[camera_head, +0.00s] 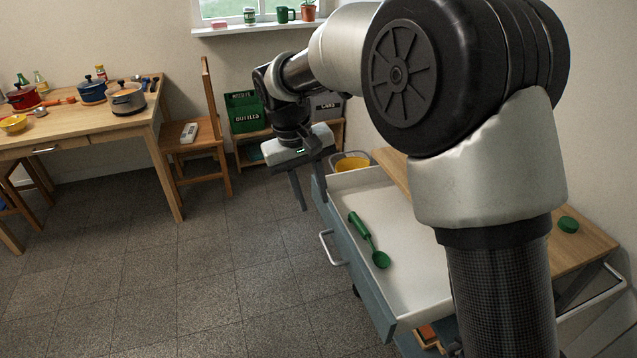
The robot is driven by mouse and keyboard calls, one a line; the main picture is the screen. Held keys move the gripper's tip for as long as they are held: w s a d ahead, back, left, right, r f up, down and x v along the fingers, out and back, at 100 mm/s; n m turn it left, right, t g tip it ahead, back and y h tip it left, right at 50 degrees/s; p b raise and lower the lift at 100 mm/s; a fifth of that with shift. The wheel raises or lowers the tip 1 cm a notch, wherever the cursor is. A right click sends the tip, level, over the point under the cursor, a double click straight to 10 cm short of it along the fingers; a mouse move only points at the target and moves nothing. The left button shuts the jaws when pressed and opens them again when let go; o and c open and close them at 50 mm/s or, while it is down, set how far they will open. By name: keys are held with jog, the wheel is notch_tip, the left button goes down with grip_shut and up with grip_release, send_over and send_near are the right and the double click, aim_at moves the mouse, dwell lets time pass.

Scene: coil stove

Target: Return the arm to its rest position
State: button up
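My gripper (311,193) hangs in the air near the middle of the view, fingers pointing down. Its two fingers are spread apart and nothing shows between them. It is close to the far left corner of an open drawer (402,283). My arm fills the right of the view, reaching up and then back toward the gripper. A green ladle or spoon (362,229) lies in the drawer, apart from the gripper.
A wooden table (100,127) with pots stands at the left, beside a wooden chair (212,138). A green bottle crate (245,111) is on a shelf behind. The drawer's handle (329,248) sticks out leftward. The tiled floor (190,285) at left front is clear.

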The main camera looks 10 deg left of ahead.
jog(key=s+d+r+m, duration=0.2)
jog(key=s+d+r, duration=0.1)
jog(key=d+r, duration=0.6)
jog(key=s+d+r+m+t+y, duration=0.2)
jog(key=s+d+m+t, duration=0.2)
jog(key=s+d, duration=1.4)
notch_tip(320, 180, up, 16)
jog(key=p, duration=1.6)
jog(key=shift+s+d, duration=0.15)
jog(key=shift+s, duration=0.1)
